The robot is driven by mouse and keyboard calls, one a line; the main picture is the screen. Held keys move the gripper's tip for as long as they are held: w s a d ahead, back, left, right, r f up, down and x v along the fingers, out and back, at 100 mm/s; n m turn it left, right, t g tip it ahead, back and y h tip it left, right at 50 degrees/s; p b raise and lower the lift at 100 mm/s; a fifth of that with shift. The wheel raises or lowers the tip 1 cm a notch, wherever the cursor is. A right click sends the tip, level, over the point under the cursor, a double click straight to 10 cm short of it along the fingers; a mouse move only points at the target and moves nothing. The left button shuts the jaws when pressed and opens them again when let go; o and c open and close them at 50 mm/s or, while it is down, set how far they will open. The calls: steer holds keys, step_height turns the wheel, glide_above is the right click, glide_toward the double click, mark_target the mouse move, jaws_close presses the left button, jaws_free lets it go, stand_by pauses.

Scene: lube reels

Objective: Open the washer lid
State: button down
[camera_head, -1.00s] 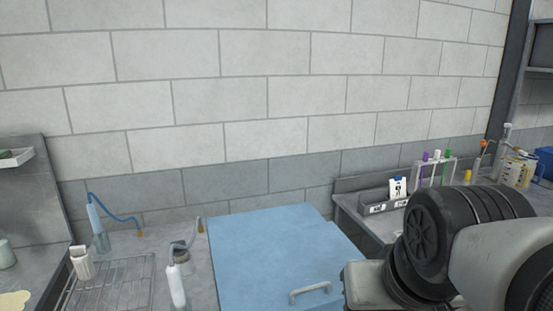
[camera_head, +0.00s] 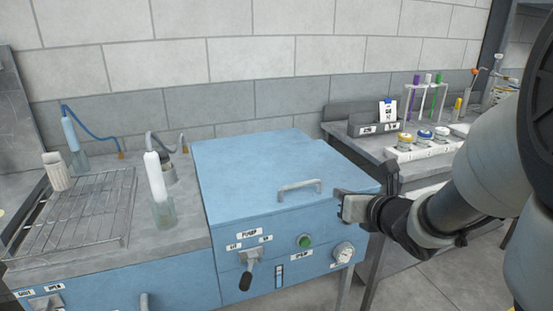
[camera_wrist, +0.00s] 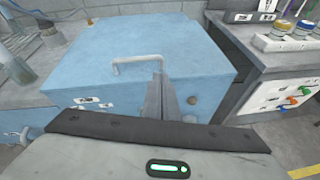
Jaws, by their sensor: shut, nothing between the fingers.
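The washer is a blue metal box with a flat blue lid (camera_head: 265,165), which lies closed. A grey bar handle (camera_head: 299,187) stands on the lid near its front edge. In the wrist view the lid (camera_wrist: 95,55) fills the upper middle, with the handle (camera_wrist: 137,63) just ahead of the fingers. My gripper (camera_head: 345,205) is at the front right of the lid, to the right of the handle and apart from it in the head view. In the wrist view its fingers (camera_wrist: 160,82) are together, with nothing between them.
The washer's front has a lever (camera_head: 246,281), a green button (camera_head: 304,241) and a gauge (camera_head: 343,252). A wire rack (camera_head: 75,215) and bottles stand to the left. A side bench (camera_head: 365,146) with jars and a tube rack stands to the right, across a gap.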

step_height(320, 180, down, 2)
steer(key=a+n+y, duration=0.1)
steer(key=n, duration=0.2)
steer(key=b, duration=0.1)
glide_toward(317, 192)
steer(key=w+a, duration=0.2)
steer(key=w, duration=0.1)
steer(key=w+a, duration=0.1)
steer(key=shift+w+a+f, duration=0.15)
steer(key=shift+a+f, duration=0.15)
steer(key=shift+f, duration=0.05)
